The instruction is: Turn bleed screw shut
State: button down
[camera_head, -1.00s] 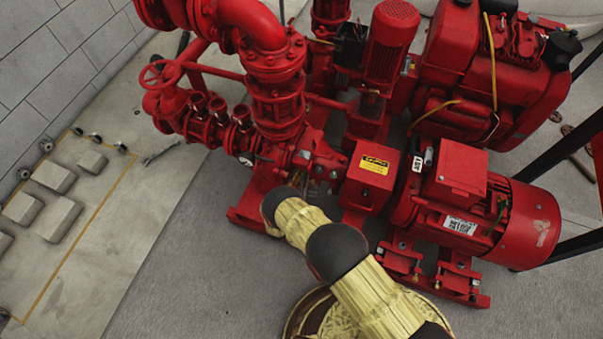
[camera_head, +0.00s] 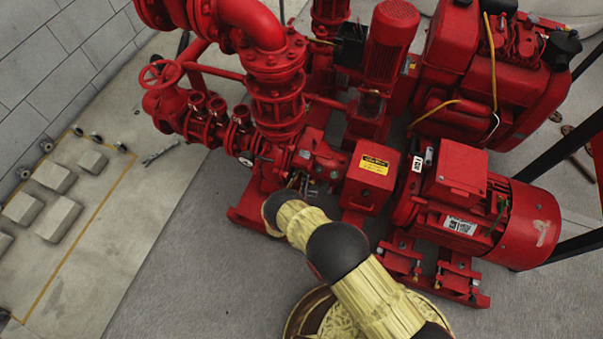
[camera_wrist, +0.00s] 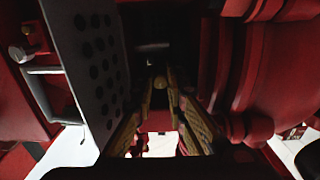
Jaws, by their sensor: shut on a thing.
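In the wrist view my gripper (camera_wrist: 160,84) reaches into a dark gap in the red pump. Its two yellow fingers close together at the tips on a small part. The bleed screw (camera_wrist: 158,74) is dark and partly hidden by the fingertips, so how far it is turned cannot be told. In the head view my forearm reaches to the pump casing (camera_head: 318,160), and the fingers and the screw are mostly hidden there.
A perforated grey plate (camera_wrist: 95,65) stands close left of my fingers, and a rounded red casing (camera_wrist: 235,75) is close on the right. A red motor (camera_head: 530,225) lies at right. The handwheel (camera_head: 160,74) and pipes rise at upper left.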

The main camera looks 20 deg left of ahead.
jog(key=shift+a, duration=0.1)
jog(key=c, duration=2)
grip_release()
jog(key=shift+c, duration=0.2)
